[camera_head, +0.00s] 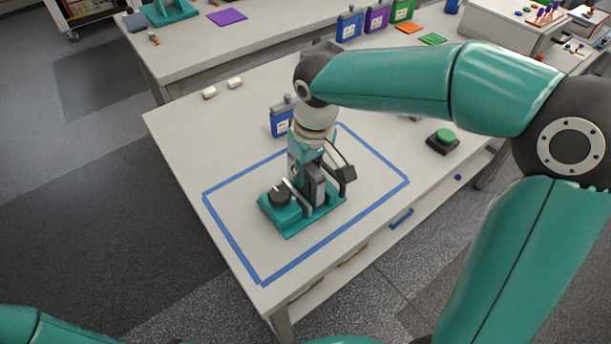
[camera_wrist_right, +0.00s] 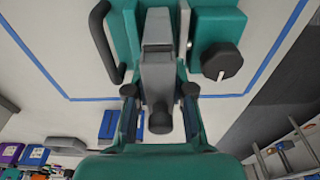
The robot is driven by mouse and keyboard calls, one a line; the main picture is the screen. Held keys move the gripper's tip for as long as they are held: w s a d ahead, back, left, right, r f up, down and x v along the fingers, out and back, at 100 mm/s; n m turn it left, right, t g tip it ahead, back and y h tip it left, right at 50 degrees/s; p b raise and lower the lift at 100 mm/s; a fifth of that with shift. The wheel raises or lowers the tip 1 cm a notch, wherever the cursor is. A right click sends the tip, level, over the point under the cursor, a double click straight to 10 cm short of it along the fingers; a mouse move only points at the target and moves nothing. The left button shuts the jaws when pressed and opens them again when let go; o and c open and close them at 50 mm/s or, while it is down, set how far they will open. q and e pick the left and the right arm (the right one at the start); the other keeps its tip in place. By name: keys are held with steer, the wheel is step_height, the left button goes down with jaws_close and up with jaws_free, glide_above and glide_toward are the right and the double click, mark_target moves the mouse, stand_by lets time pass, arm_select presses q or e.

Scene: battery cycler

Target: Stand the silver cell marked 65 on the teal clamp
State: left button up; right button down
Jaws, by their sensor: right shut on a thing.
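The teal clamp (camera_head: 290,222) stands on the white table inside a blue tape rectangle, with a dark knob on its left part. It also shows in the right wrist view (camera_wrist_right: 218,32). My right gripper (camera_head: 318,168) is above the clamp, pointing down. In the right wrist view it (camera_wrist_right: 160,92) is shut on the silver cell (camera_wrist_right: 158,75), a grey block with a dark rounded cap. The cell is upright over the clamp between its parts; I cannot tell whether it rests there. Its mark is not visible. My left gripper is not in view.
A blue cell (camera_head: 281,122) stands behind the tape (camera_head: 234,267). A green button on a black base (camera_head: 443,140) is at the right. More coloured cells (camera_head: 377,18) stand on the back table.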

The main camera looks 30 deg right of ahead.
steer(key=shift+f, duration=0.9)
steer(key=shift+f, duration=0.15)
steer(key=c, duration=1)
jaws_free()
steer(key=shift+r, duration=0.2)
steer(key=r, duration=0.4)
steer(key=s+r, duration=0.1)
steer(key=r, duration=0.7)
steer(key=shift+s+d+p, duration=0.1)
steer(key=shift+s+p, duration=0.1)
steer(key=shift+p, duration=0.15)
steer(key=shift+f, duration=0.1)
